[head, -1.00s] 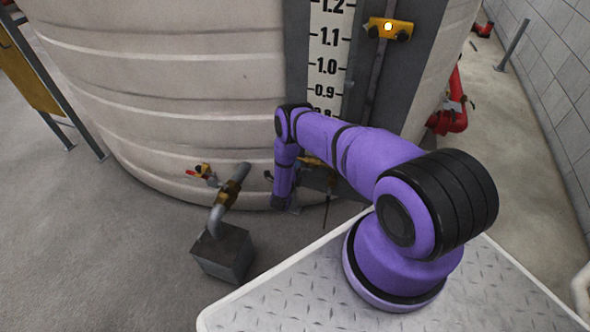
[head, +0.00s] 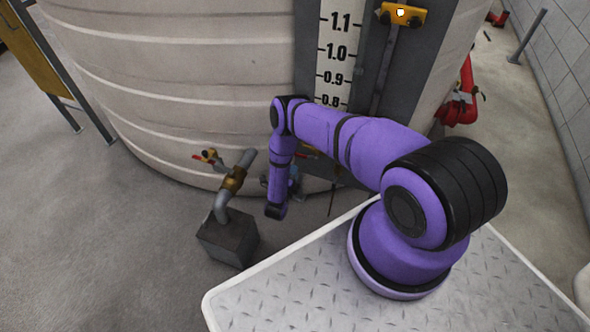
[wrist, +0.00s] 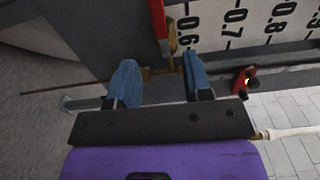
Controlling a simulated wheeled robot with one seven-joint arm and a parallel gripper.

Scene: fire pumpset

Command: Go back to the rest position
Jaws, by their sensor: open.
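My gripper (wrist: 160,82) shows in the wrist view with its two blue fingers apart and nothing held between them. Just past the fingertips is a small brass fitting (wrist: 172,68) with a red bar (wrist: 159,20) beside it; I cannot tell how far away they are. In the head view my purple arm reaches out toward the tank, bends at the elbow and hangs down in front of it. The gripper end is mostly hidden behind the arm there, with only a bit of blue showing.
The large pale ribbed tank (head: 190,80) stands close in front, with a level scale (head: 338,60) and a yellow lamp unit (head: 402,14). A pipe with a brass valve (head: 233,180) rises from a grey block (head: 228,240) at left. Red pipework (head: 461,100) is at right. Open floor (head: 80,240) lies at left.

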